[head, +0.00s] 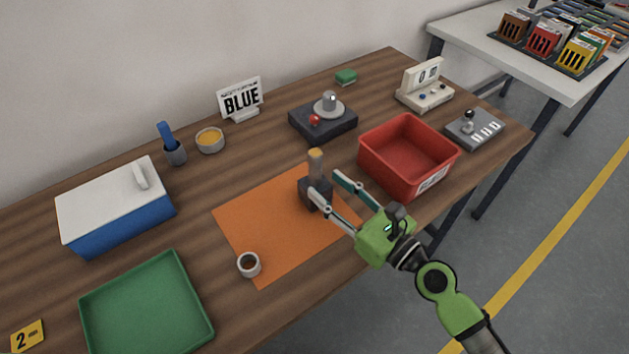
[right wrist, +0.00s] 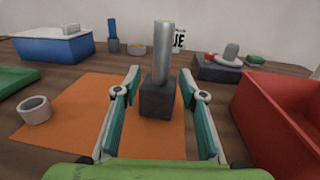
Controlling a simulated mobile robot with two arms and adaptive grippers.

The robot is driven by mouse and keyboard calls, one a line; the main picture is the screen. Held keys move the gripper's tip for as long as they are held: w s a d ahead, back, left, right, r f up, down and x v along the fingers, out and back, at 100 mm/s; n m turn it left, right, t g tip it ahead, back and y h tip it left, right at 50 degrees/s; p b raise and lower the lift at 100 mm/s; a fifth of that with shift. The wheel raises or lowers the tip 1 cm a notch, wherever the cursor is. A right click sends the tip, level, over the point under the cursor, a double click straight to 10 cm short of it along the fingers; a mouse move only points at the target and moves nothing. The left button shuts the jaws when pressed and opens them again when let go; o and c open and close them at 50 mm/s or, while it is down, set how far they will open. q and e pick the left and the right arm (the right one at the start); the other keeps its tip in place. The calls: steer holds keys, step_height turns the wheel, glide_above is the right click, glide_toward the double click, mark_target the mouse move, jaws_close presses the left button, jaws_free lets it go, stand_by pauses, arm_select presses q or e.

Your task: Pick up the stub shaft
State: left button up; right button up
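A grey metal shaft (head: 316,163), which I take to be the stub shaft, stands upright in a dark square block (head: 306,191) on the orange mat (head: 252,223). Its top looks yellowish in the head view. My right gripper (head: 325,183) is open and empty, with its fingers pointing at the block from the front right. In the right wrist view the shaft (right wrist: 163,55) shows between the two spread fingers, above the block (right wrist: 157,99). I see no finger closed on either. My left gripper is not in view.
A red bin (head: 408,156) stands close to the right of my right gripper. A grey ring (head: 249,264) lies on the mat's front. A dark fixture (head: 323,121) with a disc and knob stands behind. A green tray (head: 146,306) is at front left. Most of the mat is clear.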

mark_target(320, 178)
steer(key=p+x, duration=0.1)
steer(key=x, duration=0.4)
steer(key=shift+w+a, duration=0.1)
steer(key=shift+w, duration=0.1)
jaws_close()
steer(key=shift+r, duration=0.15)
